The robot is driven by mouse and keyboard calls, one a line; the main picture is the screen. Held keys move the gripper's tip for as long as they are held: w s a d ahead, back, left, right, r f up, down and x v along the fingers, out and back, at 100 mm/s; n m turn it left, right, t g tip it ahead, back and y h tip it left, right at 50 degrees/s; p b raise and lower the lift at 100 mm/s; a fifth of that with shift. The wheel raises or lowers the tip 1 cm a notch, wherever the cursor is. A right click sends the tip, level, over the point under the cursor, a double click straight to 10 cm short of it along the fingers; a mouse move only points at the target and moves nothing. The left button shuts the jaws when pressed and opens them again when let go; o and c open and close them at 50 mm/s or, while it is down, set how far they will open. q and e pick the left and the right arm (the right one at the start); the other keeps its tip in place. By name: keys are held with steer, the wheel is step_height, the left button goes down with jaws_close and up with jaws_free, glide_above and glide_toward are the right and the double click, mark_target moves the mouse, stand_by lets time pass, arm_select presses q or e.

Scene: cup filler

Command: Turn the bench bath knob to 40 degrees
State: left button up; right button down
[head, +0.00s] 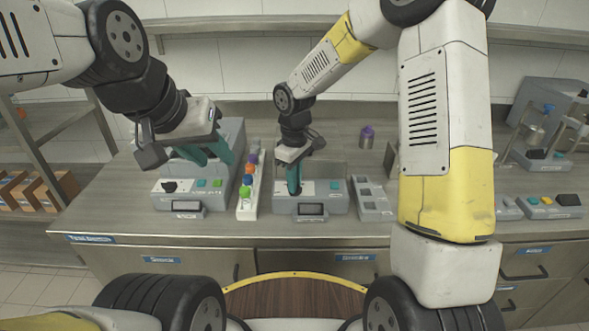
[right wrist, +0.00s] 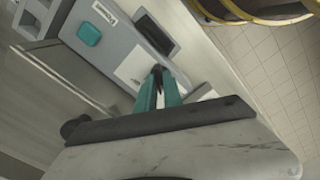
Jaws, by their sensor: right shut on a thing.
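The bench bath (head: 335,201) appears to be the grey unit in the middle of the bench, with a teal button (head: 334,186) and a small dark display (head: 311,209); it also shows in the right wrist view (right wrist: 117,30). My right gripper (head: 294,192) reaches down to its front panel. In the right wrist view its teal fingertips (right wrist: 158,72) are shut on a small dark knob, mostly hidden between them. The knob's angle and any display reading cannot be made out. My left gripper (head: 212,160) is open and empty above the left grey unit.
The left grey unit (head: 180,198) has a black knob (head: 168,186) and green buttons. A white rack (head: 247,208) of coloured-cap bottles stands between the units. A grey tray (head: 372,205) lies right of the bath. A purple bottle (head: 367,137) stands behind.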

steer(key=m, duration=0.5)
steer(key=shift+m, duration=0.3)
stand_by(0.4)
steer(key=c, duration=1.5)
jaws_free()
steer(key=shift+r, duration=0.15)
step_height(320, 180, up, 8)
steer(key=shift+f, duration=0.2)
